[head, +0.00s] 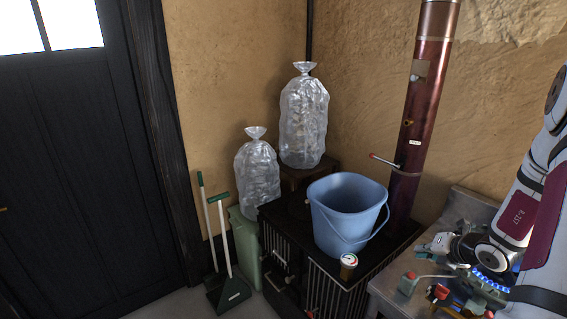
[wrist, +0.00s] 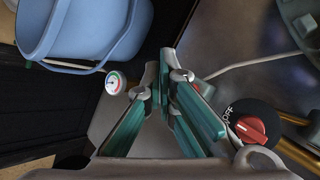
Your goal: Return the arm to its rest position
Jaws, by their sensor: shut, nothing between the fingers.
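My gripper (wrist: 167,78) is in the middle of the wrist view, with its green finger pads converging toward grey tips. It is shut, with nothing held between the fingers. In the head view my arm (head: 523,215) comes down from the right edge. Its wrist, with a ring of blue lights, is low over the metal counter. The fingers are hard to make out there among the small parts at the lower right.
A blue bucket (head: 345,212) stands on the black stove (head: 290,232), beside a small dial gauge (head: 348,261). A dark red flue pipe (head: 420,110) rises behind. The metal counter (head: 395,292) is close below my wrist. A red knob (wrist: 251,129) is right of the fingers.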

